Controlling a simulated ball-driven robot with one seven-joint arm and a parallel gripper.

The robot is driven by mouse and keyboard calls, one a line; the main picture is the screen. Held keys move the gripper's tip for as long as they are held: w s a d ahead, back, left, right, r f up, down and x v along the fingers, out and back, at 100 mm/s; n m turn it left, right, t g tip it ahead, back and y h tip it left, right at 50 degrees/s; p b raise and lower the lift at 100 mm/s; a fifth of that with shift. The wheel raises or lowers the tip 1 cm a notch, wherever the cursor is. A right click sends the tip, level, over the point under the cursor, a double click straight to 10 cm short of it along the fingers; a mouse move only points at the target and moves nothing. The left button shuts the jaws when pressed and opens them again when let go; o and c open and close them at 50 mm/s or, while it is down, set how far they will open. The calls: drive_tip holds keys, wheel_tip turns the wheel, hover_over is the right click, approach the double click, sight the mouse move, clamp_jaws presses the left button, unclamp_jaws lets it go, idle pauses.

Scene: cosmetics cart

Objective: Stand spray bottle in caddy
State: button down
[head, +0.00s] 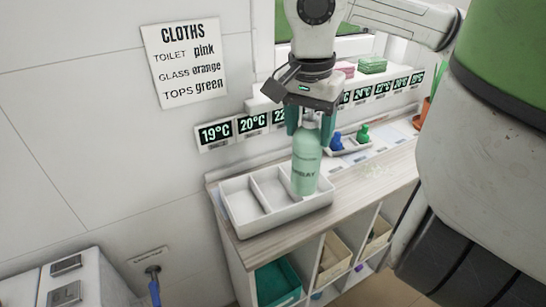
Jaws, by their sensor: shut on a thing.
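The pale green spray bottle (305,165) is upright in the head view, with lettering on its side. My gripper (307,118) points down and is shut on the upper part of the bottle, its teal fingers on either side of the neck. The white caddy (240,228) sits on the near left end of the counter and has several compartments. The bottle's lower end is over or in the right-hand compartment; I cannot tell whether it touches the floor of it. The left and middle compartments look empty.
A small tray with a blue bottle (336,141) and a green bottle (363,133) stands behind on the counter (375,175). Temperature displays (215,134) line the wall. Cubbies below hold a teal bin (277,283). A cloths sign (184,62) hangs on the wall.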

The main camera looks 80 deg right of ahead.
drive_tip(key=w+d+f+p, duration=0.2)
drive_tip(key=w+d+f, duration=0.3)
drive_tip(key=f, duration=0.5)
drive_tip(key=shift+w+f, duration=0.3)
drive_tip(key=shift+w, duration=0.6)
drive_tip(key=shift+d+f+b, duration=0.1)
drive_tip(key=shift+f+b, duration=0.1)
drive_tip(key=shift+b, duration=0.15)
drive_tip(key=shift+c, duration=1.4)
unclamp_jaws()
wheel_tip(320, 180, up, 12)
drive_tip(key=a, duration=0.1)
drive_tip(key=shift+w+a+r, duration=0.15)
drive_tip(key=shift+w+a, duration=0.05)
drive_tip(key=shift+w, duration=0.05)
